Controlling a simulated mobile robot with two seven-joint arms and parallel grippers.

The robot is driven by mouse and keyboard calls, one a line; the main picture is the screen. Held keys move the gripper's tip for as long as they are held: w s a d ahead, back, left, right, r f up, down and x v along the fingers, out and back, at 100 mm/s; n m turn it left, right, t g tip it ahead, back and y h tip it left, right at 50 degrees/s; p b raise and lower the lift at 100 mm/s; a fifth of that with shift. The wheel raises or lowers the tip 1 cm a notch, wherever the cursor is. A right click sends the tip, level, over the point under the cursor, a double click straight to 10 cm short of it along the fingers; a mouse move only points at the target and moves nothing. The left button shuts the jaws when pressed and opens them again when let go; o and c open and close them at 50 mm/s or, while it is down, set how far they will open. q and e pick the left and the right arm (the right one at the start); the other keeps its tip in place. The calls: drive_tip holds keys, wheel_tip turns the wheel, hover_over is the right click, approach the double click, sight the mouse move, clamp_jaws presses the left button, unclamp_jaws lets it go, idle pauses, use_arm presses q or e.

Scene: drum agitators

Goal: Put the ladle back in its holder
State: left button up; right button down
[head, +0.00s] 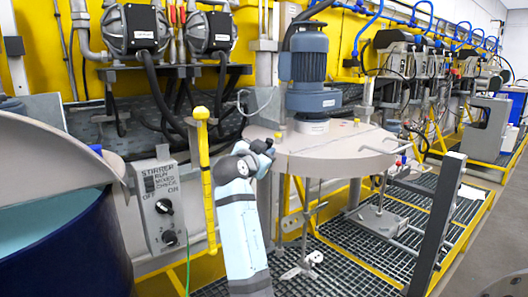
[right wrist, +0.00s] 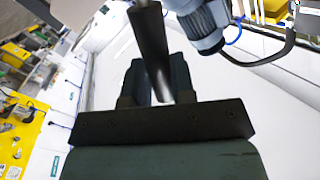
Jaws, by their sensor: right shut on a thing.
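My right gripper (head: 262,148) is in the middle of the head view, in front of the grey round lid, at the end of my pale blue forearm. In the right wrist view its two dark fingers (right wrist: 155,85) are shut on a dark, rod-like shaft (right wrist: 150,40). The shaft runs up from between the fingers to the top edge. I take it for the ladle's handle; its bowl cannot be made out. The holder cannot be told for certain in either view. My left gripper is not in view.
A grey lid (head: 330,150) carries a blue motor (head: 309,65). A stirrer control box (head: 159,205) and a yellow upright (head: 208,185) stand left of my gripper. A blue drum (head: 70,250) is at the left. Grating (head: 345,265) lies below.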

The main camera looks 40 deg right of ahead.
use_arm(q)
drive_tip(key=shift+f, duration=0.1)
use_arm(e)
drive_tip(key=c, duration=0.9)
unclamp_jaws()
use_arm(q)
drive_tip(key=b, duration=0.1)
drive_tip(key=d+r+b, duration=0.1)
drive_tip(key=b, duration=0.1)
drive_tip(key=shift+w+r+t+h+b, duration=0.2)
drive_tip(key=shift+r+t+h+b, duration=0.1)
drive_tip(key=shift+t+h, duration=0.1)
use_arm(e)
drive_tip(key=v, duration=1.3)
drive_tip(key=shift+s+a, duration=0.2)
drive_tip(key=shift+a, duration=0.15)
